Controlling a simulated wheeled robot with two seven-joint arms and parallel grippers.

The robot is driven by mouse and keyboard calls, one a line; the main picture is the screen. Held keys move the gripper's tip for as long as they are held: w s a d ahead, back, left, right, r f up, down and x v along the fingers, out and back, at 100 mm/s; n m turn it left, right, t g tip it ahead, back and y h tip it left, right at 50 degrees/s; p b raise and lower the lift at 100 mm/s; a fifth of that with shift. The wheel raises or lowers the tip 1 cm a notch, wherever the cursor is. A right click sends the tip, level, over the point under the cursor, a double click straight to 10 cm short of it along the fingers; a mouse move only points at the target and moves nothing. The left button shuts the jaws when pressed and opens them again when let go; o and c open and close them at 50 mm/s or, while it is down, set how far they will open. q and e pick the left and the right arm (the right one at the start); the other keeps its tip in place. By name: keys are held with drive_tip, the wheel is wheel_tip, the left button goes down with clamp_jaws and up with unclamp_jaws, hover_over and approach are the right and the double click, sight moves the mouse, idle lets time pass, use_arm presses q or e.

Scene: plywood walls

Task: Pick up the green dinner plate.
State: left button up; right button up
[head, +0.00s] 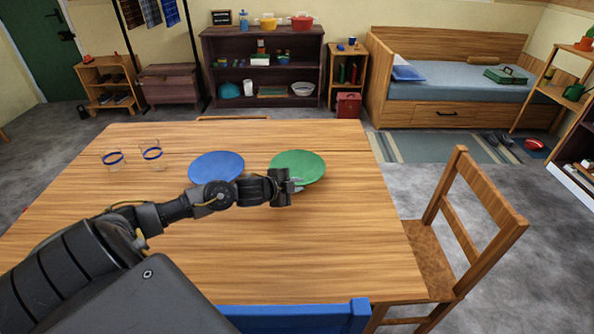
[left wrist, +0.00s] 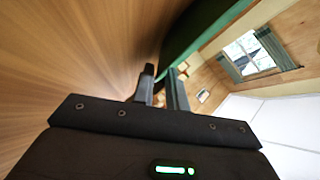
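The green dinner plate (head: 298,165) is on the right of the blue plate, over the middle of the table. My left gripper (head: 294,186) is at its near rim. In the left wrist view, the plate (left wrist: 200,28) shows nearly edge-on, and its rim runs down to the fingertips. The two fingers of my left gripper (left wrist: 162,80) stand close together and appear shut on this rim. Whether the plate is clear of the table is hard to tell. My right gripper is not in view.
A blue plate (head: 216,166) lies close by on the left, behind my left arm. A wooden chair (head: 458,225) is at the table's right. The table (head: 320,245) is clear in front.

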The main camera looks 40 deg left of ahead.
use_arm(q)
drive_tip(key=shift+c, duration=0.4)
clamp_jaws()
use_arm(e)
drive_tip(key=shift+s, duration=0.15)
